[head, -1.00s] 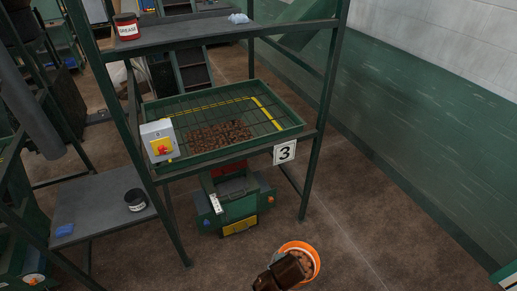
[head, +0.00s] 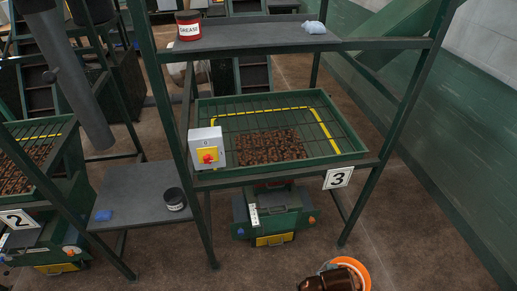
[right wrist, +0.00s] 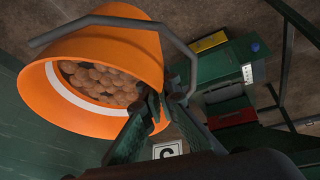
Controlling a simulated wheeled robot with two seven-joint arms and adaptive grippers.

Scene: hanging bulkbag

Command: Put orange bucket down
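The orange bucket (head: 354,271) is at the bottom edge of the head view, low in front of the rack, partly hidden by a dark brown part of my right arm. In the right wrist view the bucket (right wrist: 150,55) fills the upper left, with round brown lumps (right wrist: 100,82) inside and a grey handle (right wrist: 125,20). My right gripper (right wrist: 160,104) has its two green fingers closed together at the bucket's rim, where the handle meets it. Whether the bucket touches the floor is not clear. My left gripper is not in view.
A green rack holds a grated tray (head: 350,156) with brown lumps, a switch box (head: 207,148) and a number 3 sign (head: 338,178). A grease tin (head: 188,27) stands on its upper shelf. A grey side table (head: 135,205) is left. Brown floor (head: 400,235) is open at right.

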